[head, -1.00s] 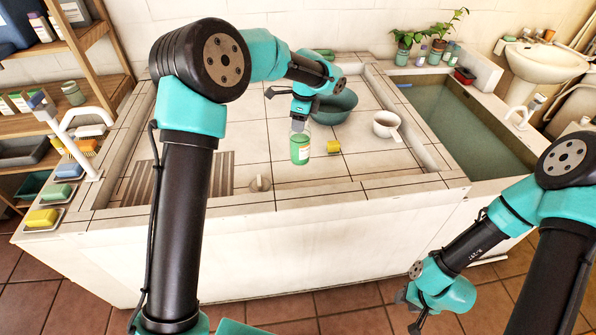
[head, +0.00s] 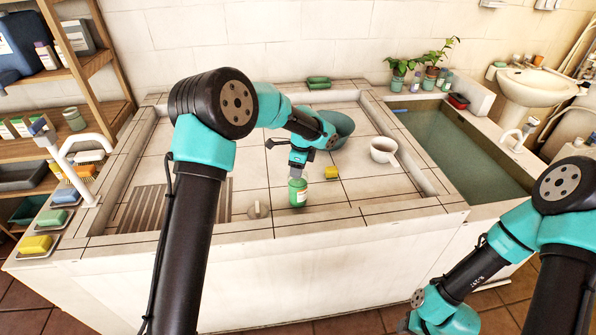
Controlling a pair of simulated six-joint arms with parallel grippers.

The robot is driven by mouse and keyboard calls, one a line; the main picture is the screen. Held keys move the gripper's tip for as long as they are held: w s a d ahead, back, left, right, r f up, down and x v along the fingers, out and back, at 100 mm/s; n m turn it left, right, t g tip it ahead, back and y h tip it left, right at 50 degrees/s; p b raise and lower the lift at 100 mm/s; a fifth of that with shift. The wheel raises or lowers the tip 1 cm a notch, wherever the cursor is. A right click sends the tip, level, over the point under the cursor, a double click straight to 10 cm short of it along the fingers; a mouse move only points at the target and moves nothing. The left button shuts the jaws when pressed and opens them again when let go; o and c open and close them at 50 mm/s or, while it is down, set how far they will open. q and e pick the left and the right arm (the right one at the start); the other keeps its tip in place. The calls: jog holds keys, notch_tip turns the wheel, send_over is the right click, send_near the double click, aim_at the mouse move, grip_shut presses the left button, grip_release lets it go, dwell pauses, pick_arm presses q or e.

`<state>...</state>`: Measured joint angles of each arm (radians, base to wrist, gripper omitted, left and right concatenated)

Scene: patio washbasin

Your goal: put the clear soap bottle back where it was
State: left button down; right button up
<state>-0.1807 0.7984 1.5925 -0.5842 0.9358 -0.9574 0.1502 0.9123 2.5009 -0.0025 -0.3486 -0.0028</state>
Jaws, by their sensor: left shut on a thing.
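The clear soap bottle (head: 298,194), with green liquid inside, is upright over the front middle of the tiled washbasin top (head: 200,150). My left gripper (head: 298,177) comes down from above and is shut on the top of the bottle, hiding its cap. I cannot tell whether the bottle's base touches the tiles. My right gripper (head: 405,325) is low at the bottom edge in front of the basin, mostly cut off, and its fingers cannot be made out.
A yellow block (head: 331,172) lies just right of the bottle. A dark green bowl (head: 343,127) and a white handled cup (head: 384,150) are behind to the right. A water-filled trough (head: 460,140) lies further right.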

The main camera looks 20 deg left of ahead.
pick_arm(q)
jog(key=shift+f, duration=0.8)
jog(key=shift+c, duration=2.3)
grip_release()
jog(key=r, duration=0.4)
jog(key=d+r, duration=0.1)
jog(key=r, duration=0.7)
jog(key=shift+d, duration=0.25)
